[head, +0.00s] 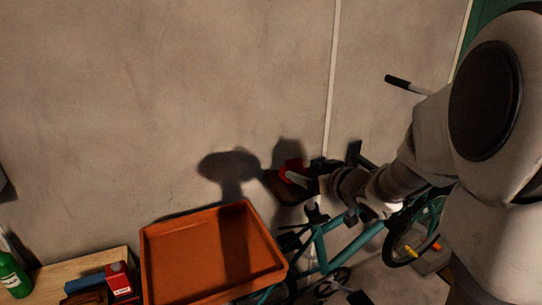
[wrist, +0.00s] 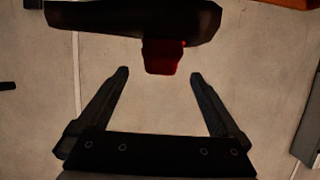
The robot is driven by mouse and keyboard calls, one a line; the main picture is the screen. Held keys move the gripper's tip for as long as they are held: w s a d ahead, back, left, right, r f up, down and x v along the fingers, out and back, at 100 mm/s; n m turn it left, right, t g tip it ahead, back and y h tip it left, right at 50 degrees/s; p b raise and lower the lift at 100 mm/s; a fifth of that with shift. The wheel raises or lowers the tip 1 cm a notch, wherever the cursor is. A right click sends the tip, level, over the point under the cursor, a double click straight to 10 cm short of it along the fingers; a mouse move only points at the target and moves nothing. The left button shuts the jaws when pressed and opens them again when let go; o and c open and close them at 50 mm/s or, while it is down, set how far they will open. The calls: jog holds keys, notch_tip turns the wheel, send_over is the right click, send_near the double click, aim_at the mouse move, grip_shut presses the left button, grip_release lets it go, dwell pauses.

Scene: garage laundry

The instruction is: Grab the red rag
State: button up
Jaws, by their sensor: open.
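The red rag (head: 291,167) is a small red patch at the wall in the head view, resting against a dark brown object (head: 281,189). In the wrist view the red rag (wrist: 162,58) sticks out from the edge of a dark, long shape (wrist: 130,20). My gripper (wrist: 160,73) is open, with one dark finger on each side of the rag's line and nothing held. In the head view my gripper (head: 308,176) is close beside the rag, on its right. Part of the rag is hidden by the gripper and shadow.
An orange tray (head: 163,262) stands below left. Left of it are a wooden top (head: 60,270), a red box (head: 118,278) and a green bottle (head: 13,275). A teal bicycle (head: 355,243) is below my arm. The wall (head: 150,90) above is bare.

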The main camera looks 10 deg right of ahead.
aim_at(294, 167)
jog(key=x, duration=0.8)
jog(key=shift+a, duration=0.1)
jog(key=shift+s, duration=0.1)
jog(key=c, duration=1.3)
